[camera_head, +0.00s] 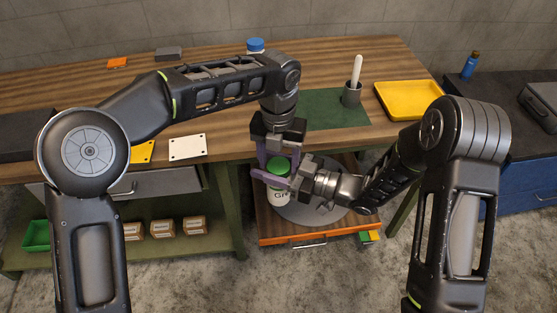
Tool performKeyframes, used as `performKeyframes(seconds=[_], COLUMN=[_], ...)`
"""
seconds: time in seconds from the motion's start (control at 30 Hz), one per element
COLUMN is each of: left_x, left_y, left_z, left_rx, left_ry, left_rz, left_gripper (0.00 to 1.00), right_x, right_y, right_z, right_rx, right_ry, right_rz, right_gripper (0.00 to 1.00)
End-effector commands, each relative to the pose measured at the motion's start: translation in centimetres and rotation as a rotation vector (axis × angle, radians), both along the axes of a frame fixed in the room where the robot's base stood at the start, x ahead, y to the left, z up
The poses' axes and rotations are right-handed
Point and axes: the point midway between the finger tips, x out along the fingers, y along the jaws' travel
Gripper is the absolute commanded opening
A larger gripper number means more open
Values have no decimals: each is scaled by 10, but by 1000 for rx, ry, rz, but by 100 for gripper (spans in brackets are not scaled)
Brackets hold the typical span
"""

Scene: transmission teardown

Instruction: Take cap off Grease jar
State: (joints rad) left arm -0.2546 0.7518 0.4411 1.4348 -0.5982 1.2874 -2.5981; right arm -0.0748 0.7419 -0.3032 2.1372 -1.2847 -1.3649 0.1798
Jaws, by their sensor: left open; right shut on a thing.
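The grease jar (279,197) is white with a partly readable label and a green cap (277,164). It stands upright on a round grey plate in the pulled-out drawer below the table's front edge. My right gripper (268,177) reaches in from the right and is shut on the jar just below the cap, its purple finger across the front. My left gripper (280,160) points down from above and is open, with its purple fingers on either side of the cap. Whether they touch the cap cannot be told. The cap is on the jar.
The orange-fronted drawer (303,238) holds the round grey plate (325,214). On the wooden table (330,62) are a green mat (325,112), a grey cup (351,97) with a white stick, a yellow tray (409,98) and a blue-capped bottle (255,46).

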Motion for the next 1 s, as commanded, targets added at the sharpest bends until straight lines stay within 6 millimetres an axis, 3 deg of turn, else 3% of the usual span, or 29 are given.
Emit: performKeyframes(seconds=[0.3, 1.0], left_x=[0, 0], left_y=[0, 0], left_z=[-2, -1], left_rx=[0, 0], left_ry=[0, 0], left_rz=[0, 0], left_gripper=[58, 1], right_x=[0, 0], right_y=[0, 0], right_z=[1, 1], right_rx=[1, 0], right_ry=[-2, -1], right_rz=[0, 0], right_gripper=[0, 0])
